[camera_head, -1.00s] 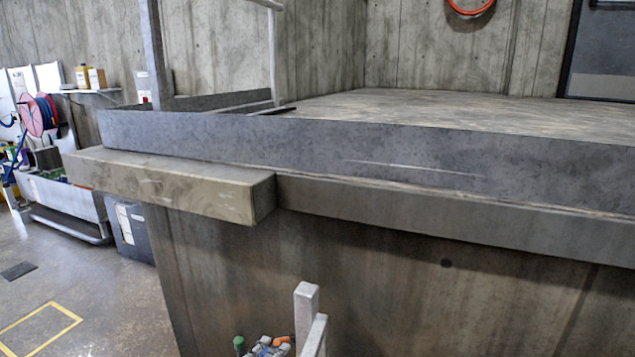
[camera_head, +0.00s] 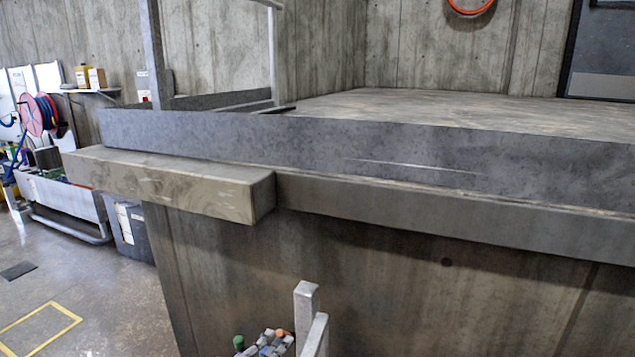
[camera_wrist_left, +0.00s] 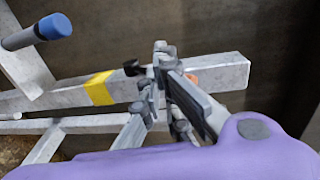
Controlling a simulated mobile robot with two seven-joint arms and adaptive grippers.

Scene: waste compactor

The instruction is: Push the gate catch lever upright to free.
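My left gripper (camera_head: 266,344) shows at the bottom edge of the head view, just left of a pale metal gate post (camera_head: 307,318). A small green tip (camera_head: 238,343) stands at its left and a bit of orange (camera_head: 281,332) shows behind it. In the left wrist view the gripper (camera_wrist_left: 160,80) is in front of a grey gate rail with a yellow band (camera_wrist_left: 100,88); its fingers look close together, but any gap is unclear. A grey bar with a blue end (camera_wrist_left: 50,28) is at upper left, apart from the fingers. I cannot tell which part is the catch lever. My right gripper is not in view.
The floor (camera_head: 100,290) at the left is open, with a yellow marked outline. A hose reel (camera_head: 40,115) and bins stand farther back.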

